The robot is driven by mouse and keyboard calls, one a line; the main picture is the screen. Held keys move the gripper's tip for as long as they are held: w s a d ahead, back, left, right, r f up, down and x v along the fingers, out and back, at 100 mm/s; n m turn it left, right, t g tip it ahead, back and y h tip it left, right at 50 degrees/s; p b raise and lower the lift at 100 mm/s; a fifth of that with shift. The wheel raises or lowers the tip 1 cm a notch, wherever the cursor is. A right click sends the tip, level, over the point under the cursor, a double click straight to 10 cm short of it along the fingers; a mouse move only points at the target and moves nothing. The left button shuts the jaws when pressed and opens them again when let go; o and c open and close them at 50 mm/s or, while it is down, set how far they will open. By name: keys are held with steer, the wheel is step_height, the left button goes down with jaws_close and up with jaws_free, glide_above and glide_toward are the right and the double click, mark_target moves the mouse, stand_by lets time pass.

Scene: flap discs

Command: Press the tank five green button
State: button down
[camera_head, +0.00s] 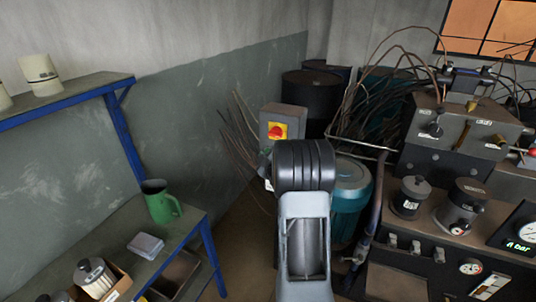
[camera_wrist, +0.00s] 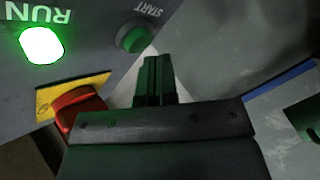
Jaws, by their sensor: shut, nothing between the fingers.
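A green button (camera_wrist: 133,38) marked START sits on a grey control box (camera_wrist: 85,55) in the wrist view. My gripper (camera_wrist: 157,62) is shut and empty, its fingertips just below and right of the button. They look apart from it in the picture, but I cannot judge the depth gap. A lit green RUN lamp (camera_wrist: 42,45) is at the left of the box. A red knob (camera_wrist: 78,106) on a yellow plate is below. In the head view the box (camera_head: 270,118) shows beyond my arm, with its red knob (camera_head: 277,131). My gripper is hidden there.
A blue-framed bench (camera_head: 190,222) with a green jug (camera_head: 160,202) stands at the left, below a shelf (camera_head: 70,98). A teal tank (camera_head: 350,195) stands right of my arm. Machinery with gauges and hoses (camera_head: 465,130) fills the right side.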

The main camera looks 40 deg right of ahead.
steer(key=shift+a, duration=0.25)
steer(key=shift+s, duration=0.1)
steer(key=shift+s+a+b, duration=0.4)
steer(key=shift+a, duration=0.35)
steer(key=shift+s+a+b, duration=0.35)
steer(key=shift+a+b, duration=0.05)
steer(key=shift+a, duration=0.3)
steer(key=shift+s+a+b, duration=0.4)
steer(key=shift+a, duration=0.35)
